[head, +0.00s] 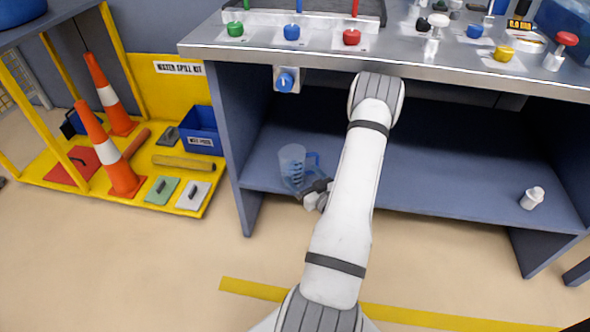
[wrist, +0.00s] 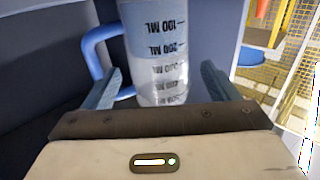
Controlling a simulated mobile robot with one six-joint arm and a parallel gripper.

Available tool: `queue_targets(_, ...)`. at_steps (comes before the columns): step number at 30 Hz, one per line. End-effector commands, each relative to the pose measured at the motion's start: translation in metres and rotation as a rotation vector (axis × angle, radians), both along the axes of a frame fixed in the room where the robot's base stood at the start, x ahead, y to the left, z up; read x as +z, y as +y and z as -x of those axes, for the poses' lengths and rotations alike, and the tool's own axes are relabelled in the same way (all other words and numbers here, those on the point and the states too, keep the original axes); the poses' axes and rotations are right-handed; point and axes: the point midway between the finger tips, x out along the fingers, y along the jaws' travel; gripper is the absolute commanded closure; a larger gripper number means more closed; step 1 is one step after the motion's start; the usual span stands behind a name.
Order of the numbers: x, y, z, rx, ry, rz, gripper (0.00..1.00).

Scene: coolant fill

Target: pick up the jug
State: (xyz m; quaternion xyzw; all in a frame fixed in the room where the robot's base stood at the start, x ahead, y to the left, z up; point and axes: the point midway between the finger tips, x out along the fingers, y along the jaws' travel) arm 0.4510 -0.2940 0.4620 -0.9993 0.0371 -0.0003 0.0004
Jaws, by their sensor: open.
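The jug (head: 292,163) is a clear measuring jug with dark volume marks and a blue handle. It stands on the lower shelf of the workbench, towards the left. My gripper (head: 316,190) reaches in low under the bench, right by the jug, partly hidden by my arm. In the wrist view the jug (wrist: 155,50) lies between the two fingers of my open gripper (wrist: 160,85). Its blue handle (wrist: 95,50) is on the left, close to the left finger. The right finger is apart from the jug.
The lower shelf (head: 450,185) is mostly bare, with a small white bottle (head: 532,197) at the right. The bench top (head: 390,57) overhangs the jug, with knobs and valves on it. A yellow spill-kit rack with orange cones (head: 112,160) stands at the left.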

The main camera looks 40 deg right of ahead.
Motion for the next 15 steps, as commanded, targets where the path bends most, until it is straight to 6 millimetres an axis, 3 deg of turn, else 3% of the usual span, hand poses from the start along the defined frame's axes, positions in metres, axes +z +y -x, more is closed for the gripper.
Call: queue_targets(15, 0.004, -0.011, -0.057, -0.017, -0.001, 0.002, 0.19)
